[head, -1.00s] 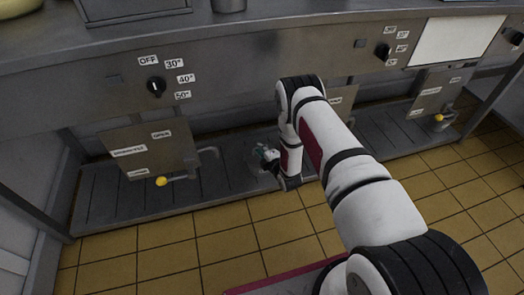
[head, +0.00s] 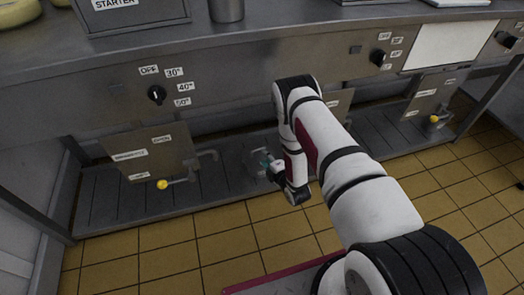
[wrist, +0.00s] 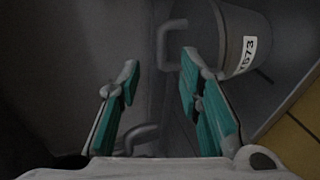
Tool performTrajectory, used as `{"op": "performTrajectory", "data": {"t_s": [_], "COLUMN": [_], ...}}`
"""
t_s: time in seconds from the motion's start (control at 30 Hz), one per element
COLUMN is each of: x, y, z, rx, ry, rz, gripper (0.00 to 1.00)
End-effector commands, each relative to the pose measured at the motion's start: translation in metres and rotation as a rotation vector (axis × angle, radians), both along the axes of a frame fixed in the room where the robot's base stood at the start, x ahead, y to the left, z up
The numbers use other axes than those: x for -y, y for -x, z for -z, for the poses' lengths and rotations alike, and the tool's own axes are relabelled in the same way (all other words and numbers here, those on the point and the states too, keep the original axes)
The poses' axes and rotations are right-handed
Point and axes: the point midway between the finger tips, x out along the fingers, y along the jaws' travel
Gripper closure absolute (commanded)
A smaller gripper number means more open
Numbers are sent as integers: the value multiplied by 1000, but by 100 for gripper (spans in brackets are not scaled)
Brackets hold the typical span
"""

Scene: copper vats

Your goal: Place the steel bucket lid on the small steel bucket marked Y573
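My gripper (wrist: 158,72) is open in the wrist view. Its two teal-padded fingers stand apart with nothing gripped between them. The small steel bucket (wrist: 241,25) with the white Y573 label is at the upper right of the wrist view, just beyond the right finger; part of it is cut off by the frame. In the head view my gripper (head: 268,164) is low, by the slatted shelf under the counter. A grey rounded shape beside it there seems to be the bucket, mostly unclear. I cannot make out the steel bucket lid in either view.
A bent pipe (wrist: 166,42) runs near the fingers in the wrist view. The slatted shelf (head: 110,202) carries grey panels and yellow-tipped valves (head: 162,184). Above is the steel counter (head: 290,38) with a metal cup (head: 226,10) and a STARTER box (head: 130,14). Tiled floor (head: 200,240) is clear in front.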

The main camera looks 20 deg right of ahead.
Motion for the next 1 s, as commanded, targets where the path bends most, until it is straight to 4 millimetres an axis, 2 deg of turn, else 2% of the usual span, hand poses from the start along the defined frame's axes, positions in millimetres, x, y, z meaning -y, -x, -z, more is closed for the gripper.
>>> {"op": "performTrajectory", "data": {"t_s": [0.1,0.33,1.0], "x": [3,7,8], "y": [23,46,50], "z": [-9,-17,-18], "rx": [-4,-1,0], "ry": [-1,0,-1], "rz": [-1,0,0], "gripper": [67,67,67]}}
